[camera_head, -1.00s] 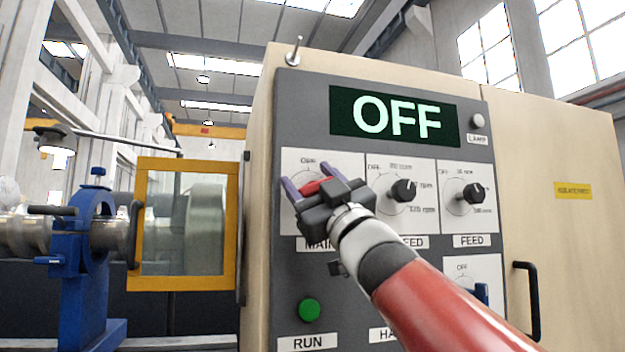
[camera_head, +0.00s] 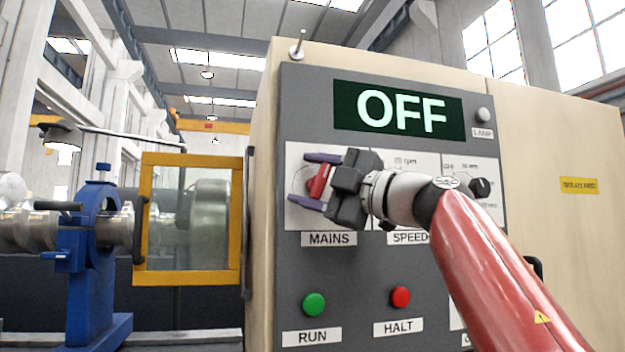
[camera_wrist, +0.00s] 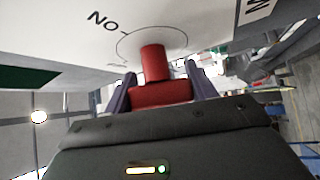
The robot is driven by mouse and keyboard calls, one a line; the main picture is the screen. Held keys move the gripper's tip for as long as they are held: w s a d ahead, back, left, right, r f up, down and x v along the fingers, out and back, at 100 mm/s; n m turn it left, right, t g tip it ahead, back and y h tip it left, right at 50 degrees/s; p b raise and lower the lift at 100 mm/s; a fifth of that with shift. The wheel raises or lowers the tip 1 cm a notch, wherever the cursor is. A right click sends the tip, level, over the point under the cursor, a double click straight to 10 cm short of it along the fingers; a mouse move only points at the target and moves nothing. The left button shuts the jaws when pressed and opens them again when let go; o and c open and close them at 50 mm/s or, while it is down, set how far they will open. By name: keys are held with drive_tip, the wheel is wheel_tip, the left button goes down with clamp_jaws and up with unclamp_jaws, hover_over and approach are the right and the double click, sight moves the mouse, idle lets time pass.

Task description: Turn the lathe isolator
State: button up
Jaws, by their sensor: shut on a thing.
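The red isolator handle (camera_head: 319,181) is on the dial plate above the MAINS label (camera_head: 329,239), at the panel's upper left. It looks nearly upright. My gripper (camera_head: 300,179) comes from the right, with one finger above and one below the handle, shut on it. In the wrist view the red handle (camera_wrist: 161,92) sits between the two purple fingers of my gripper (camera_wrist: 158,82), against a white plate with a circle and lettering. The display (camera_head: 398,110) reads OFF. My wrist hides most of the SPEED dial.
A green RUN button (camera_head: 314,304) and a red HALT button (camera_head: 401,297) are below. The FEED knob (camera_head: 481,188) is to the right, near my forearm. A small lever (camera_head: 297,44) stands on top. A yellow-framed guard (camera_head: 188,277) is left of the cabinet.

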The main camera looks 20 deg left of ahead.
drive_tip(key=shift+a+f+n+g+h, duration=0.1)
drive_tip(key=shift+n+g+h, duration=0.2)
drive_tip(key=shift+n, duration=0.4)
drive_tip(key=o, duration=1)
drive_tip(key=shift+s, duration=0.1)
drive_tip(key=b+v, duration=0.2)
drive_tip(key=v, duration=0.5)
drive_tip(key=shift+d+f+b, duration=0.1)
drive_tip(key=shift+d+b, duration=0.25)
drive_tip(key=shift+d, duration=0.05)
